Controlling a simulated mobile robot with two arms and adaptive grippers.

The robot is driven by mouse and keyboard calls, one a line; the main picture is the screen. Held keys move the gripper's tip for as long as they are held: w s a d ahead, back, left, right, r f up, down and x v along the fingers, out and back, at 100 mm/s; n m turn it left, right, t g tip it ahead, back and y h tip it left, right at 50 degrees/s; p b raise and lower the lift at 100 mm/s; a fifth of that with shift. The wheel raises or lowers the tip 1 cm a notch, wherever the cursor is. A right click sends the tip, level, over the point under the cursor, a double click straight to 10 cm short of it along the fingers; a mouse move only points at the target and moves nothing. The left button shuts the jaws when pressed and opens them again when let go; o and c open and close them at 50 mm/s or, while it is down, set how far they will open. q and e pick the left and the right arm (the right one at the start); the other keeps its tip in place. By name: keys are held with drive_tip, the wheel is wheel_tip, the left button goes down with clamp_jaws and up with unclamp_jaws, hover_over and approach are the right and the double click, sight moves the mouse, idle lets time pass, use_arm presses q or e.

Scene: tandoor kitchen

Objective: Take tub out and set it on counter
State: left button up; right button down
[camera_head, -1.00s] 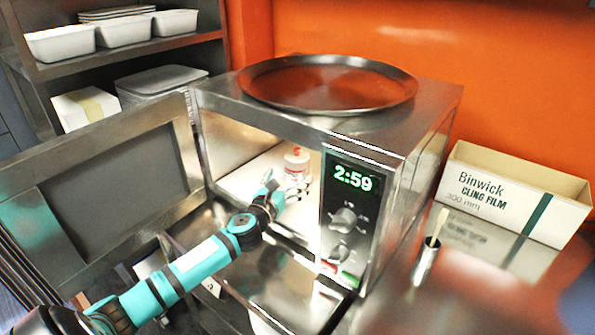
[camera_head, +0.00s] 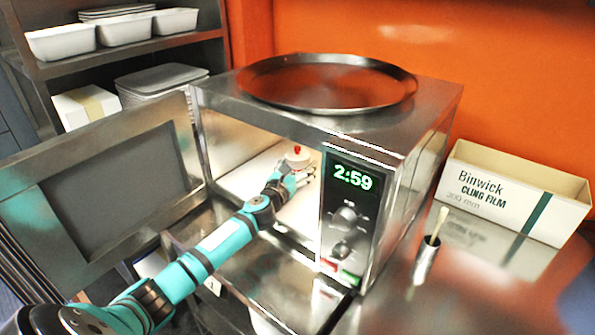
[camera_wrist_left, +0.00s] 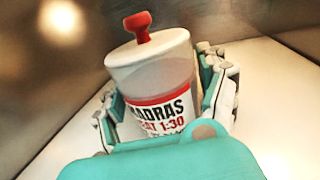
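The tub (camera_head: 298,156) is a small pale, translucent pot with a red knob on its lid. It stands upright inside the open microwave (camera_head: 225,145). In the left wrist view the tub (camera_wrist_left: 155,85) shows a label reading "MADRAS" and "1:30". My left gripper (camera_head: 296,176) reaches through the microwave's opening. In the left wrist view its fingers (camera_wrist_left: 165,108) stand on both sides of the tub, spread, with no clear grip on it. The tub's base is hidden behind the gripper. The steel counter (camera_head: 470,285) lies right of the microwave. My right gripper is not in view.
The microwave door (camera_head: 110,190) hangs open at the left. A round steel tray (camera_head: 330,85) lies on the microwave. A cling film box (camera_head: 510,195) and a small metal cup with a brush (camera_head: 427,258) stand on the counter. Bare counter lies around the cup.

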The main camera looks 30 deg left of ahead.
use_arm(q)
drive_tip(key=c, duration=0.9)
drive_tip(key=shift+c, duration=0.5)
drive_tip(key=shift+r, duration=0.15)
